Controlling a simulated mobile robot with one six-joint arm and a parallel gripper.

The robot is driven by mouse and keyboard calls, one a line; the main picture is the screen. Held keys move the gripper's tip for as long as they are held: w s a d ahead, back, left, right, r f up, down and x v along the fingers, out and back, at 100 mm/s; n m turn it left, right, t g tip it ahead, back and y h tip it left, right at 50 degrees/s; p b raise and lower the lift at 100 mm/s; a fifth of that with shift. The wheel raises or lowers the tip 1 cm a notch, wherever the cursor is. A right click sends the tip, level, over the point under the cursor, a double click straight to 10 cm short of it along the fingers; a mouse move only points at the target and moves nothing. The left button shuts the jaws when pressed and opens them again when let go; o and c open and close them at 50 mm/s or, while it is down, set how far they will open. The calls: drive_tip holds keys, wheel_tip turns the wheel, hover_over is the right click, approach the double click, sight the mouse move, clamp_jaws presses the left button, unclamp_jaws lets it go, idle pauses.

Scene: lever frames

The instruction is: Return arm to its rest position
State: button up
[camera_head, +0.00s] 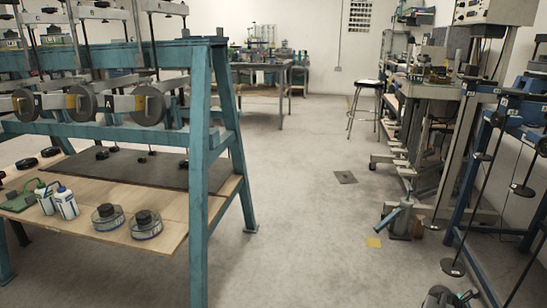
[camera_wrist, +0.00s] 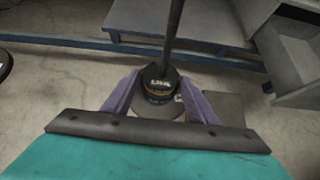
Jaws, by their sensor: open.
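My gripper (camera_wrist: 159,88) shows in the wrist view as two purple fingers beyond a teal body with a dark bar. Its fingers stand open to the left and right of a black labelled weight (camera_wrist: 159,84) on a dark upright rod (camera_wrist: 173,30). I cannot tell whether either finger touches the weight. A paler disc shows below the weight, partly hidden. In the head view I cannot make out my gripper clearly.
In the head view, a blue lever frame (camera_head: 466,165) with hanging rods and discs stands at right. A teal frame (camera_head: 199,185) with a wooden shelf holding bottles stands at left. A stool (camera_head: 368,84) stands farther back. The grey floor (camera_head: 300,215) between is mostly open.

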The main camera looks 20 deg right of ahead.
drive_tip(key=w+a+m+t+y+p, duration=0.15)
drive_tip(key=w+a+p, duration=0.35)
drive_tip(key=a, duration=0.7)
drive_tip(key=w+a+m+y+p, duration=0.15)
drive_tip(key=w+a+p, duration=0.4)
drive_tip(key=a, duration=0.55)
drive_tip(key=w+a+m+t+y+p, duration=0.15)
drive_tip(key=w+a+p, duration=0.3)
drive_tip(key=a, duration=0.75)
drive_tip(key=s+a+r+m+g+y+p, duration=0.1)
drive_tip(key=a+p, duration=0.4)
drive_tip(key=a, duration=0.7)
drive_tip(key=s+a+r+m+y+p, duration=0.2)
drive_tip(key=s+a+r+m+p, duration=0.1)
drive_tip(key=a, duration=0.9)
drive_tip(key=s+a+r+m+g+y+p, duration=0.1)
drive_tip(key=s+a+r+p, duration=0.4)
drive_tip(key=a, duration=0.7)
drive_tip(key=shift+s+a+r+m+g+p, duration=0.15)
drive_tip(key=shift+s+a+m+g+p, duration=0.15)
drive_tip(key=shift+s+m+p, duration=0.4)
drive_tip(key=shift+w+y, duration=0.2)
drive_tip(key=shift+y, duration=0.05)
